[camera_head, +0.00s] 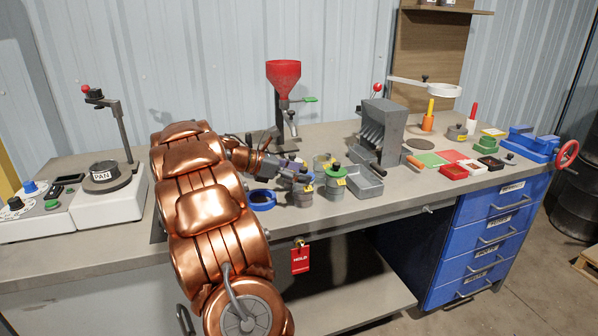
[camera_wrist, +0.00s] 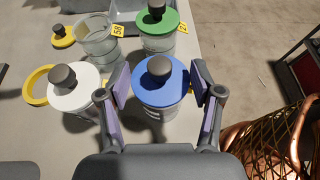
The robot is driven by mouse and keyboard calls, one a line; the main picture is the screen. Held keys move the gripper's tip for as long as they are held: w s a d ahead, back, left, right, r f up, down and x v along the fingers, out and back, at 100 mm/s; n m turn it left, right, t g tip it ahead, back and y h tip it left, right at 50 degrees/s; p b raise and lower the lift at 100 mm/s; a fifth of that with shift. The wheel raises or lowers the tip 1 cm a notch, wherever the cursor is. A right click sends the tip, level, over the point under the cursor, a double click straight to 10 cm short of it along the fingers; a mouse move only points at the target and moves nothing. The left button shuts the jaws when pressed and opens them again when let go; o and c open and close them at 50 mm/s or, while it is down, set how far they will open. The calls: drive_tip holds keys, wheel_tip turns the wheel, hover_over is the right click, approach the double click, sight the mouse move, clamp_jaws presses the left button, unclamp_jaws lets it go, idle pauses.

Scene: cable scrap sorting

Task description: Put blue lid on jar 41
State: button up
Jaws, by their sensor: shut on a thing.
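The blue lid (camera_wrist: 153,90), with a dark round knob, sits over a grey jar (camera_wrist: 152,113) in the wrist view. It looks level, but I cannot tell whether it is fully seated. My gripper (camera_wrist: 160,85) is shut on the blue lid, with one purple-padded finger on each side. In the head view my gripper (camera_head: 296,172) reaches over this jar (camera_head: 303,198). A yellow tag on the jar is partly hidden by a finger in the wrist view, and its number is not readable.
Close around stand a green-lidded jar (camera_wrist: 160,28), an open clear jar (camera_wrist: 97,38) and a white-lidded jar (camera_wrist: 72,95). A yellow lid (camera_wrist: 62,36) and yellow ring (camera_wrist: 37,85) lie nearby. A blue ring (camera_head: 262,202) lies left of the jar. The table's front edge is close.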

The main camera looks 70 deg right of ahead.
drive_tip(key=o, duration=1)
drive_tip(key=v, duration=1.2)
drive_tip(key=shift+w+d, duration=0.1)
